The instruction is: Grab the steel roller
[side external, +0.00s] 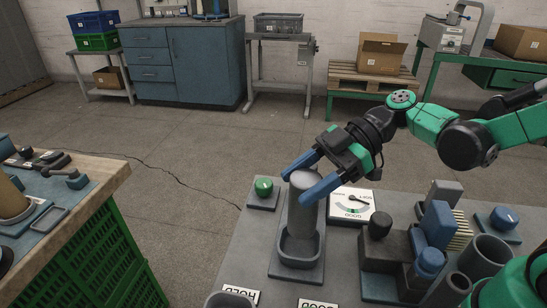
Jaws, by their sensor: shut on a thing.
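The steel roller (303,214) is a grey upright cylinder with a paler rounded top. Its lower end sits inside a grey cup-like holder (300,263) on a flat base plate. My gripper (311,179) reaches in from the upper right. Its two blue fingers are on either side of the roller near its top, and it is shut on the roller. The near finger hides part of the roller's upper right side.
A green ball on a pad (264,187) stands just left of the roller. A dial gauge box (354,204) stands behind right. Grey and blue blocks and tubes (420,250) crowd the right side. A separate wooden-topped bench (97,176) is at far left.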

